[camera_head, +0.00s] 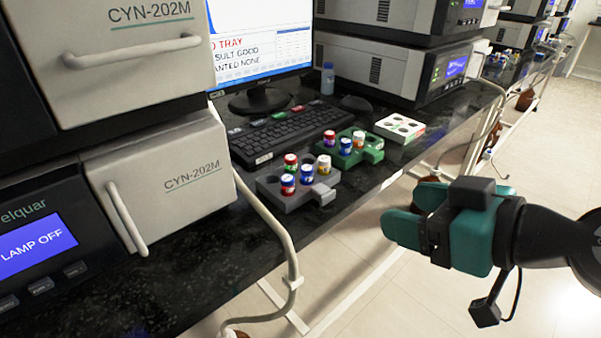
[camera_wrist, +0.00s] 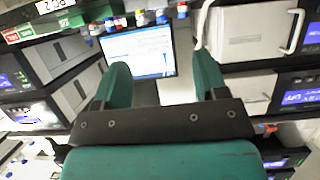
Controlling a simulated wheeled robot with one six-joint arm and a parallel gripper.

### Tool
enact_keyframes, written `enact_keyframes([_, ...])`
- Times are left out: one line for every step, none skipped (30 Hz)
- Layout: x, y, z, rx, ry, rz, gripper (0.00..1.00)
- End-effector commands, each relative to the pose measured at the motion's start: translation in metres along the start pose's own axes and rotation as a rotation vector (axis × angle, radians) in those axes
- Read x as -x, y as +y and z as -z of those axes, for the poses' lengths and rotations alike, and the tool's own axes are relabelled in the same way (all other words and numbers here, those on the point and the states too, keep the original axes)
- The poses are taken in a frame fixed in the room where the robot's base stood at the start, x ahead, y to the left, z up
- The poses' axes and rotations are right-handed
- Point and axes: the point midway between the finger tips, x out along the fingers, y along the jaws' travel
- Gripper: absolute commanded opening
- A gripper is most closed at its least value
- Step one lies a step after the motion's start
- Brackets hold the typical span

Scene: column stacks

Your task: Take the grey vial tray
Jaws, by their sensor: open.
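The grey vial tray (camera_head: 314,194) sits on the dark bench in the head view, in front of the keyboard. It holds several vials with red, blue and yellowish-white caps and has a small grey block at its right side. My gripper (camera_head: 410,213) is teal, open and empty. It is to the right of the tray, out past the bench's front edge, apart from everything. In the wrist view my gripper (camera_wrist: 160,85) shows its two fingers spread wide, with a monitor between and beyond them. I cannot make out the grey tray in the wrist view.
A green tray (camera_head: 374,156) with vials stands just behind the grey one, and a white tray (camera_head: 388,124) farther back. A keyboard (camera_head: 285,132), monitor (camera_head: 264,45) and blue bottle (camera_head: 327,78) are behind. A white instrument (camera_head: 160,175) stands left.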

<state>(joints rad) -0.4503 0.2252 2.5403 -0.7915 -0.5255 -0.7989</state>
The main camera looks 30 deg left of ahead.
Motion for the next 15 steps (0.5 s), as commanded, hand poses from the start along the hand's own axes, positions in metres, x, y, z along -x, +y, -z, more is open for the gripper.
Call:
enact_keyframes([-0.002, -0.001, 0.006, -0.005, -0.006, 0.004, 0.66])
enact_keyframes([-0.004, 0.000, 0.007, -0.004, -0.005, 0.006, 0.66])
enact_keyframes([-0.006, 0.000, 0.008, -0.004, -0.003, 0.007, 0.66])
enact_keyframes([-0.008, 0.000, 0.008, -0.004, -0.003, 0.008, 0.66])
enact_keyframes([-0.010, 0.000, 0.008, -0.004, -0.003, 0.008, 0.66])
enact_keyframes([-0.013, 0.000, 0.008, -0.005, -0.002, 0.009, 0.66])
enact_keyframes([-0.015, 0.000, 0.008, -0.004, -0.002, 0.008, 0.66])
enact_keyframes([-0.017, 0.000, 0.007, -0.004, -0.003, 0.007, 0.66])
enact_keyframes([-0.019, -0.001, 0.007, -0.005, -0.003, 0.007, 0.66])
enact_keyframes([-0.021, 0.000, 0.006, -0.005, -0.005, 0.005, 0.66])
enact_keyframes([-0.022, -0.001, 0.006, -0.006, -0.006, 0.004, 0.66])
enact_keyframes([-0.024, -0.001, 0.005, -0.006, -0.008, 0.001, 0.66])
enact_keyframes([-0.035, -0.001, 0.003, 0.000, -0.005, 0.004, 0.66])
enact_keyframes([-0.043, -0.002, 0.002, 0.001, -0.004, 0.005, 0.66])
enact_keyframes([-0.052, -0.002, 0.002, 0.001, -0.002, 0.005, 0.66])
